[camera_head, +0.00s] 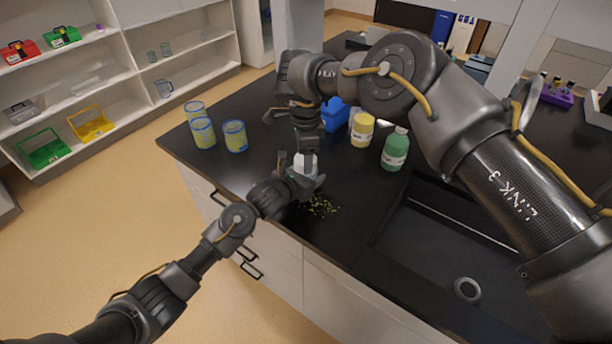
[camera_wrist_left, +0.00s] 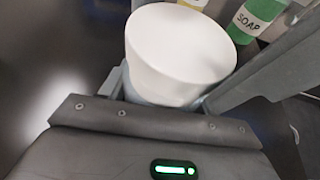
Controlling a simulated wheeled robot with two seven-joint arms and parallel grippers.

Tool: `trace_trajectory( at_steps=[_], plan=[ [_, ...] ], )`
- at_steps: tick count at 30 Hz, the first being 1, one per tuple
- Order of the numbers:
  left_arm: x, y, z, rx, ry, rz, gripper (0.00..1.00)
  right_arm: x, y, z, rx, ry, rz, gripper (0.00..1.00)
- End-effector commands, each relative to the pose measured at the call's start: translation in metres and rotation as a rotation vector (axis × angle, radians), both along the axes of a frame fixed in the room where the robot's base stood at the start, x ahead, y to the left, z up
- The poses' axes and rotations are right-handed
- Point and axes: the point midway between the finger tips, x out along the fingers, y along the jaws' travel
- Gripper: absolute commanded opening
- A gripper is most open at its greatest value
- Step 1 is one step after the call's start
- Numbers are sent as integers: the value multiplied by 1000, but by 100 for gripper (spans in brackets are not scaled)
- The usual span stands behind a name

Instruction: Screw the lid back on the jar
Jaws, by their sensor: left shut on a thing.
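A white lid (camera_wrist_left: 180,45) sits on top of a pale jar (camera_wrist_left: 150,92) in the left wrist view. Whether it is threaded on or only resting cannot be told. In the head view the jar and lid show as a small whitish shape (camera_head: 306,162) near the counter's front edge. My left gripper (camera_head: 303,178) is shut around the jar, low down. My right gripper (camera_head: 307,143) points down just above or behind the lid. Its fingertips are too small and dark to tell whether they are open or touch the lid.
Several blue-yellow cups (camera_head: 234,137) stand at the counter's left. A yellow-lidded jar (camera_head: 361,130), a green soap bottle (camera_head: 394,150) and a blue object (camera_head: 334,114) stand behind. Greenish crumbs (camera_head: 320,205) lie in front of the jar. A sink (camera_head: 440,240) lies to the right.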

Motion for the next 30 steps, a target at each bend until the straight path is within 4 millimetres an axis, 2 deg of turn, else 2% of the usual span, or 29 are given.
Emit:
trace_trajectory(
  at_steps=[1,6,12,19,26,27,30],
  plan=[
    [0,0,1,-1,0,0,0,0,0,0,0,1,0,49],
    [0,0,1,-1,-1,1,0,0,0,0,0,1,0,28],
    [0,0,1,-1,-1,1,0,-1,0,0,1,2,-19,27],
    [0,0,1,-1,-1,1,0,-1,1,-1,2,3,-273,27],
    [1,0,1,-1,-1,2,0,-1,1,-1,2,4,-284,27],
    [1,0,1,-1,-1,2,0,-1,1,-1,2,4,-284,56],
    [1,0,1,-1,-1,1,0,-1,1,0,1,3,-283,69]
  ],
)
